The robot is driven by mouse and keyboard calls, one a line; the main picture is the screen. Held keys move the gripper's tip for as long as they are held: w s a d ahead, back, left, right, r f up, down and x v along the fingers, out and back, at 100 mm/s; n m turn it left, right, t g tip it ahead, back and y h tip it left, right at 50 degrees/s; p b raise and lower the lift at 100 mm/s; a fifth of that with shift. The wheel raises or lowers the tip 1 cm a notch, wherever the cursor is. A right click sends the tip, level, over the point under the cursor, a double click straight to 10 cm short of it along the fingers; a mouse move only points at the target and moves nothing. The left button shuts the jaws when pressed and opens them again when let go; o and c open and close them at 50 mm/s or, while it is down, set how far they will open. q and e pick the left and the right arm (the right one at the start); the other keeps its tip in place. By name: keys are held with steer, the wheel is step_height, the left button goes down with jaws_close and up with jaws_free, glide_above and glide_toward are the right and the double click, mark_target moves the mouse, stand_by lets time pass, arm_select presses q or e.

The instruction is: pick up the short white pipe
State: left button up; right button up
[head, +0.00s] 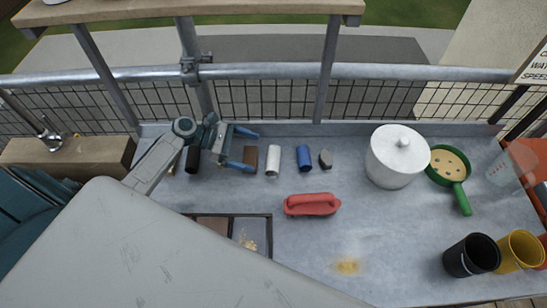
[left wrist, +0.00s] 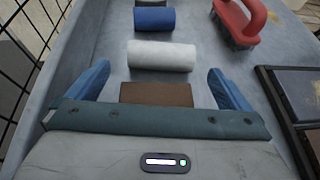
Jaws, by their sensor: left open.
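The short white pipe (head: 273,162) lies on the grey work surface, between a brown block and a blue pipe. In the left wrist view the white pipe (left wrist: 161,56) lies crosswise just ahead of the fingertips. My left gripper (head: 248,149) is open, its blue fingers spread, with nothing held. In the left wrist view its fingers (left wrist: 158,80) stand on either side of the brown block (left wrist: 156,94), which is partly hidden by the gripper body. My right gripper is not in view.
Beyond the white pipe are the blue pipe (head: 303,157) and a dark grey piece (head: 326,159). A red-handled brush (head: 312,204) lies nearer. A white lidded pot (head: 397,157) and a green pan (head: 448,168) stand right. A mesh railing (head: 360,99) runs along the back.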

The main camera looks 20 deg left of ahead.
mark_target(269, 157)
arm_select(q)
steer(key=shift+w+d+f, duration=0.15)
steer(key=shift+w+d, duration=0.1)
steer(key=shift+d, duration=0.2)
steer(key=p+x, duration=0.1)
steer(key=x, duration=0.1)
steer(key=p+x, duration=0.1)
steer(key=x, duration=0.1)
steer(key=shift+s+d, duration=0.15)
steer(key=shift+s, duration=0.05)
steer(key=shift+w+d+f, duration=0.1)
steer(key=shift+d, duration=0.1)
steer(key=c, duration=0.8)
